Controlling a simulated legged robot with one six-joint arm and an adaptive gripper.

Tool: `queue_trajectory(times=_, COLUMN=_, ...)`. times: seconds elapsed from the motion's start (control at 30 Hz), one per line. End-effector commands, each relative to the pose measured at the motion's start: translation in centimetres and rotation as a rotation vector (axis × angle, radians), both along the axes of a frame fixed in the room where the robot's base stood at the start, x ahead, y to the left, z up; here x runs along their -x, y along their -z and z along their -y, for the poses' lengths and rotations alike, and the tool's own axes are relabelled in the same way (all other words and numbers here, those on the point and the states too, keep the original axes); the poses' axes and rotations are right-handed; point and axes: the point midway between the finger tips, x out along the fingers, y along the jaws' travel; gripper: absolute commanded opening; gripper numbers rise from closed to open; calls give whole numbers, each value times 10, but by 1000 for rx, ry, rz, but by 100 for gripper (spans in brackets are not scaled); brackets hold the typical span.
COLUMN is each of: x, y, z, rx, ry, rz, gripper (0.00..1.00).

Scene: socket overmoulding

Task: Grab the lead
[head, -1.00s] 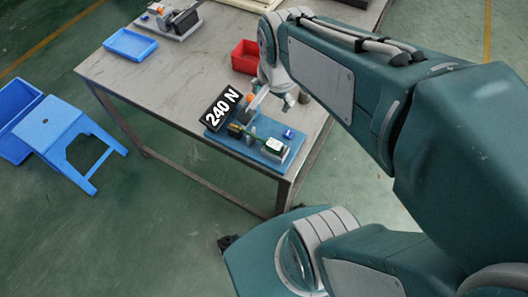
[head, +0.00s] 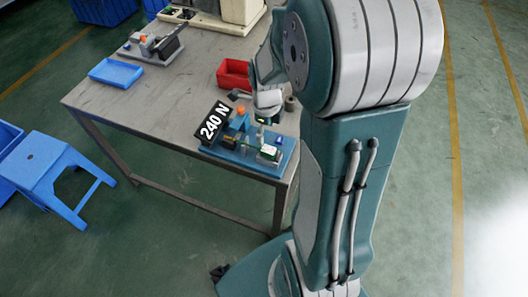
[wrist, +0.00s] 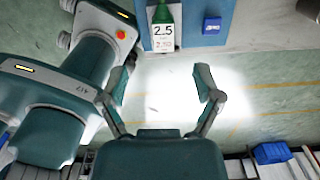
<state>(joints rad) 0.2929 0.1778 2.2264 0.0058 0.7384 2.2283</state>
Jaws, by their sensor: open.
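A blue fixture plate (head: 228,156) lies at the table's near corner. It bears a black 240 N display (head: 214,122), an orange-topped part (head: 240,111) and a green-and-white block (head: 269,153). A thin green strand (head: 249,146), possibly the lead, seems to run to this block; it is too small to be sure. In the wrist view the green part (wrist: 163,12) and its white 2.5 label (wrist: 163,37) show at the top edge. My gripper (wrist: 163,86) is open and empty, its fingers apart below the label in that picture. In the head view my gripper (head: 263,117) hangs just above the plate.
A small blue block (head: 280,140) sits on the plate; it also shows in the wrist view (wrist: 211,26). A red bin (head: 233,75) and a blue tray (head: 116,73) stand on the table (head: 160,110). A blue stool (head: 55,170) stands left on the floor.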

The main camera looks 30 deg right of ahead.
Motion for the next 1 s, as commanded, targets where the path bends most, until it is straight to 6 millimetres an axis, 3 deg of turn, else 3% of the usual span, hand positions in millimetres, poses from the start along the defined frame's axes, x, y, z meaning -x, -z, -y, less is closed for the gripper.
queue_trajectory(times=0.1, x=1, y=22, z=-2, rx=0, ry=-1, rz=-6, gripper=83)
queue_trajectory(times=0.37, x=0, y=46, z=-4, rx=5, ry=-4, rz=-3, gripper=83)
queue_trajectory(times=0.63, x=-1, y=84, z=1, rx=3, ry=-4, rz=-4, gripper=83)
queue_trajectory(times=0.97, x=-2, y=93, z=1, rx=4, ry=-4, rz=1, gripper=83)
queue_trajectory(times=1.0, x=-2, y=93, z=1, rx=4, ry=-4, rz=0, gripper=74)
